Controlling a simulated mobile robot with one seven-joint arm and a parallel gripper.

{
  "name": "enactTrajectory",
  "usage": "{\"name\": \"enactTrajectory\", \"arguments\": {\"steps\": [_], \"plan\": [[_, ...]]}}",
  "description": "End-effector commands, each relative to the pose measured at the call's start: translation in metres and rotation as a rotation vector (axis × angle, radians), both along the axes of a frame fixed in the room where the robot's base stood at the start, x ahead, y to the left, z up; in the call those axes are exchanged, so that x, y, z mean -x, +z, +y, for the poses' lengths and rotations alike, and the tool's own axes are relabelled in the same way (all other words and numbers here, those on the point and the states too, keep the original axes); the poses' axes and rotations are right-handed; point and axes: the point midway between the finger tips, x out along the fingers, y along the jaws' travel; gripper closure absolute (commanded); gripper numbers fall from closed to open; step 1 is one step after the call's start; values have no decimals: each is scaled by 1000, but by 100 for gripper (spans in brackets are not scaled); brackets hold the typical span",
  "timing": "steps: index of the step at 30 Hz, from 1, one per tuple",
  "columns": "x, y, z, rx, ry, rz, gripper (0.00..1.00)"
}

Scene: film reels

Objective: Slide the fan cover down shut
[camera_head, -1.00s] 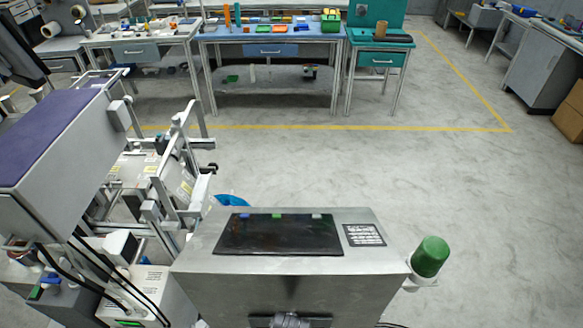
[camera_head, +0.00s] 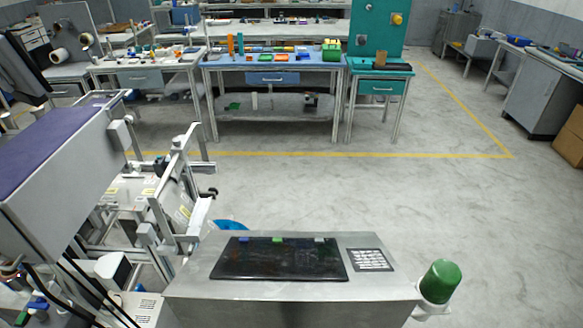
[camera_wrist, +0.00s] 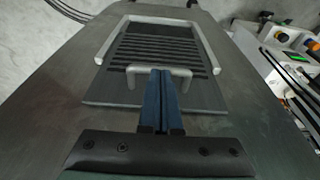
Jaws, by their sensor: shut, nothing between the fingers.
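The fan cover shows in the wrist view as a flat grey plate (camera_wrist: 108,94) on a large dull metal panel (camera_wrist: 55,100). A light bar handle (camera_wrist: 188,71) crosses it. Dark vent slats (camera_wrist: 158,47) show beyond the handle, and light rails (camera_wrist: 103,45) flank them. My gripper (camera_wrist: 161,73) is shut and empty, its blue-grey fingers reaching up over the plate to the handle bar. The fingertips overlap the bar in the picture; I cannot tell whether they touch it. The cover and my gripper are not in the head view.
A framed machine (camera_head: 175,190) stands at left. Workbenches (camera_head: 270,65) line the back. The floor (camera_head: 480,220) at right is clear.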

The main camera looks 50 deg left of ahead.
Motion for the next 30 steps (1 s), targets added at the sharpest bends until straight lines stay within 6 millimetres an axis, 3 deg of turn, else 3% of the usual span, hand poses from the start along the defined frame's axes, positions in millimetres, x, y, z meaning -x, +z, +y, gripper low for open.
{"name": "enactTrajectory", "arguments": {"steps": [30], "plan": [[-1,-64,0,-1,0,-2,100]]}}
